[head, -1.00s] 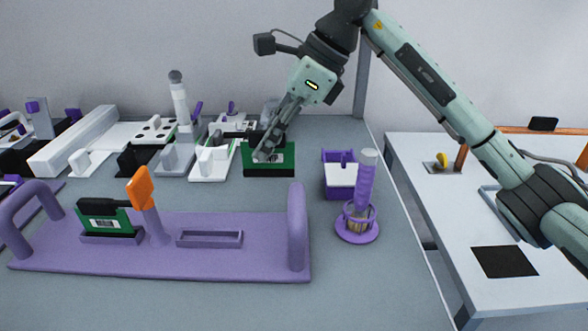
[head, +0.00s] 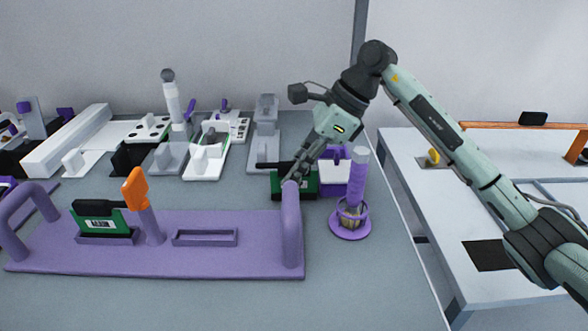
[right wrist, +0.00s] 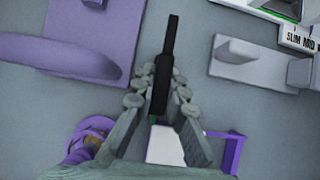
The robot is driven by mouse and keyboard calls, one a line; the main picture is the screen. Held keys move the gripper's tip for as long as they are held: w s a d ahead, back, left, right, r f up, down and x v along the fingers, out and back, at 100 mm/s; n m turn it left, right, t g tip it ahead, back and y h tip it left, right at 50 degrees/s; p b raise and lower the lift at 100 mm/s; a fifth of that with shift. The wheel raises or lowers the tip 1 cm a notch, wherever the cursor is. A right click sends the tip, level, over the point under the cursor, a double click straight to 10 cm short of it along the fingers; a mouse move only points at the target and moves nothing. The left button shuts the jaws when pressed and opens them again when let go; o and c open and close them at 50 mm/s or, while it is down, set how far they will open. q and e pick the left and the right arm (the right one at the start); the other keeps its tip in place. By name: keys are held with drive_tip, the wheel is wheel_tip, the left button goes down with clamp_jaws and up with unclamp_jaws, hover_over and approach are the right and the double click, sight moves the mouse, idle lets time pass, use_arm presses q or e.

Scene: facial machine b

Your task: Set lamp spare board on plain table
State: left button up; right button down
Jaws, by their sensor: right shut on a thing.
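My right gripper (head: 298,170) is shut on a green board with a black edge piece (head: 310,184), just behind the right handle of the purple fixture. The right wrist view shows the black piece (right wrist: 165,72) between my fingers (right wrist: 160,92); the green face is mostly hidden there. Whether the board touches the surface below is unclear. A similar green board (head: 98,223) stands in the left slot of the purple fixture (head: 200,262). A white table (head: 455,215) stands at the right. My left gripper is out of view.
A purple cylinder on a round stand (head: 354,190) and a purple and white holder (head: 334,178) stand close right of the held board. White and grey fixtures (head: 208,160) line the back left. A gap separates the grey table (head: 375,285) from the white one. A black square (head: 490,256) lies on the white table.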

drive_tip(key=shift+f, duration=0.15)
drive_tip(key=c, duration=1.6)
unclamp_jaws()
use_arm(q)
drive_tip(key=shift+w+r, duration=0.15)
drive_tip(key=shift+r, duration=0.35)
use_arm(e)
drive_tip(key=shift+o, duration=0.2)
